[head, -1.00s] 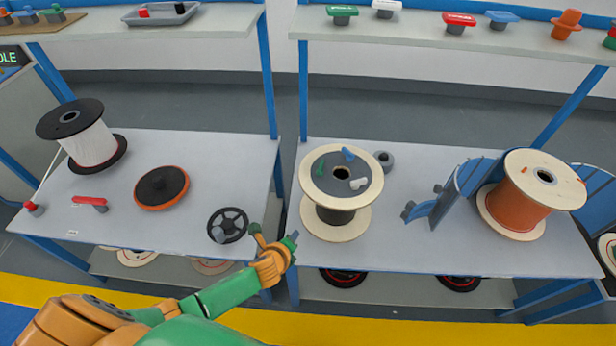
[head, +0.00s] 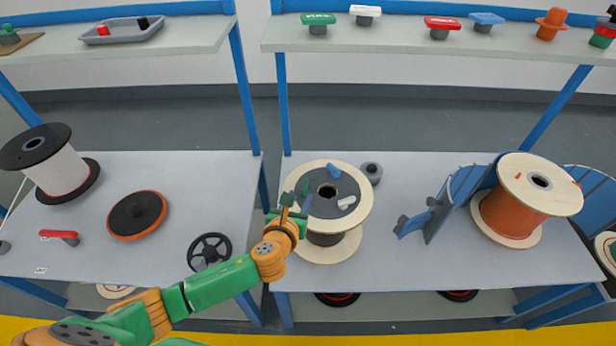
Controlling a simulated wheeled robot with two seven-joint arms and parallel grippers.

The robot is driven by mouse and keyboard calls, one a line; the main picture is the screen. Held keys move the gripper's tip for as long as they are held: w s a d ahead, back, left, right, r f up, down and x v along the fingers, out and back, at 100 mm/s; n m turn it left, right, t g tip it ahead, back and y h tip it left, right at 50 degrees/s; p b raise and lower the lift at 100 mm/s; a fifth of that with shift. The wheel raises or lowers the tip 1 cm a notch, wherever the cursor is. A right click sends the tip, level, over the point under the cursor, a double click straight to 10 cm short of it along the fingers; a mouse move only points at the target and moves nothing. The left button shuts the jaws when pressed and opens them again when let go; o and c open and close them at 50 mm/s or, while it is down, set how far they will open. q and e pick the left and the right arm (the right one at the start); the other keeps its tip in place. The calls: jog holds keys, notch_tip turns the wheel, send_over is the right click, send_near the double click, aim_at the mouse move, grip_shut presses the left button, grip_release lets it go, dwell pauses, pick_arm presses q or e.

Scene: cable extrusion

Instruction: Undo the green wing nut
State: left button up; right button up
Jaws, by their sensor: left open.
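The green wing nut (head: 305,187) sits on the left side of the dark top disc of a wooden cable spool (head: 354,209) on the right-hand table. A blue wing nut (head: 333,170) and a white wing nut (head: 346,202) sit on the same disc, around its centre hole. My left gripper (head: 290,207) is at the spool's left rim, just below and left of the green wing nut. It is open and appears empty. Part of the rim is hidden behind it. My right gripper is out of view.
A grey ring (head: 371,173) stands behind the spool. To the right are a blue curved guard (head: 452,200) and a spool of orange cable (head: 512,210). A black handwheel (head: 210,251) is on the left table's front edge. A shelf (head: 400,45) runs above.

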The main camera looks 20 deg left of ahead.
aim_at(304, 188)
pick_arm(q)
jog(key=b+x, duration=0.2)
jog(key=x, duration=0.4)
jog(key=shift+w, duration=0.15)
jog(key=shift+w+f, duration=0.1)
jog(key=shift+w, duration=0.2)
jog(key=shift+s, duration=0.1)
jog(key=shift+c, duration=0.2)
grip_shut()
